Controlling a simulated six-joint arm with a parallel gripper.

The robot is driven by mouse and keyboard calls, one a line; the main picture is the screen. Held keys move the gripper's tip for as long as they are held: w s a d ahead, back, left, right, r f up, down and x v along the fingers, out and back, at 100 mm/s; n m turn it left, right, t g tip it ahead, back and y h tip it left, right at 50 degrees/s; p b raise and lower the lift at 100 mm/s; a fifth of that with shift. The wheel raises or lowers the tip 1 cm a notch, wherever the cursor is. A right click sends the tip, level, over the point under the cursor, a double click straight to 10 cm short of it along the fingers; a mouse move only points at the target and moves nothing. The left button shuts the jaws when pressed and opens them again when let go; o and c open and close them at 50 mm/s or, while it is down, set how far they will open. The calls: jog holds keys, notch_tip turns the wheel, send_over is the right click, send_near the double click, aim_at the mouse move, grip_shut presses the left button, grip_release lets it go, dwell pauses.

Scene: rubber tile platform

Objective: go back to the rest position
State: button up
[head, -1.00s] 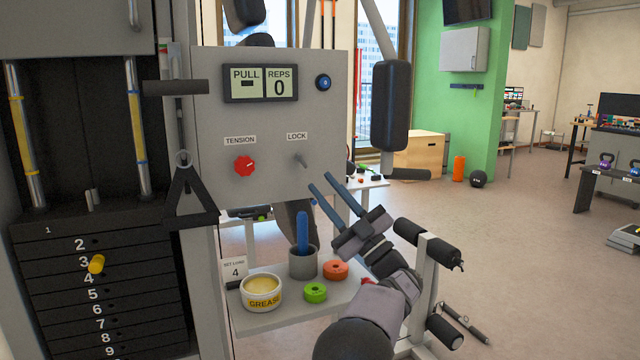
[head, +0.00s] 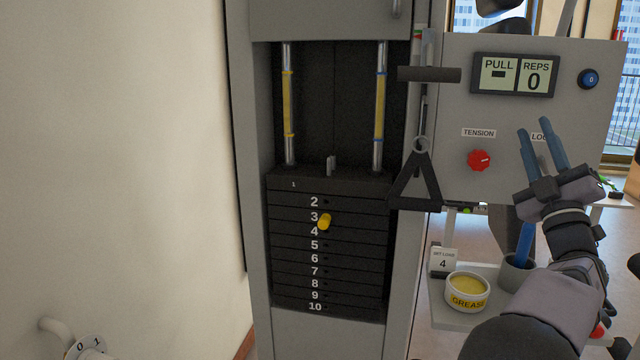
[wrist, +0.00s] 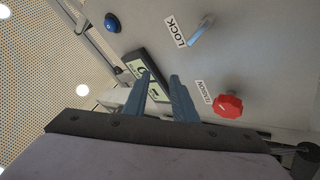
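My gripper (head: 537,128) is raised in front of the grey control panel (head: 450,110), its two blue fingers pointing up. The fingers are apart with nothing between them; the wrist view (wrist: 160,98) also shows this gap. In the head view the fingers cover most of the LOCK lever and part of its label. In the wrist view the LOCK lever (wrist: 201,31) and the red TENSION knob (wrist: 229,105) are clear of the fingers.
The weight stack (head: 300,250) has a yellow pin (head: 324,222) near plates 3 and 4. A black triangle handle (head: 415,185) hangs beside the panel. A grease tub (head: 467,290) and a grey cup (head: 516,275) stand on the shelf below. A bare wall fills the left.

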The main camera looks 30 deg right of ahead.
jog(key=w+a+f+g+y+p, duration=0.1)
jog(key=w+a+f+g+y, duration=0.3)
jog(key=a+f, duration=0.8)
jog(key=w+a+f+n+g+y, duration=0.1)
jog(key=w+a+f+g+y, duration=0.2)
jog(key=a+f+g, duration=0.85)
jog(key=w+a+f+y+p, duration=0.1)
jog(key=w+a+f+y, duration=0.25)
jog(key=a+f, duration=0.9)
jog(key=s+a+f+m+g+y+b, duration=0.25)
jog(key=s+a+f, duration=0.25)
jog(key=a+f, duration=0.45)
jog(key=s+a+f+m+g+y+b, duration=0.25)
jog(key=s+a+f, duration=0.45)
jog(key=f, duration=0.4)
notch_tip(320, 180, up, 36)
jog(key=w+p, duration=0.1)
jog(key=p, duration=3.4)
jog(key=shift+w+a+r, duration=0.2)
jog(key=shift+a+r, duration=0.05)
jog(key=shift+a, duration=0.15)
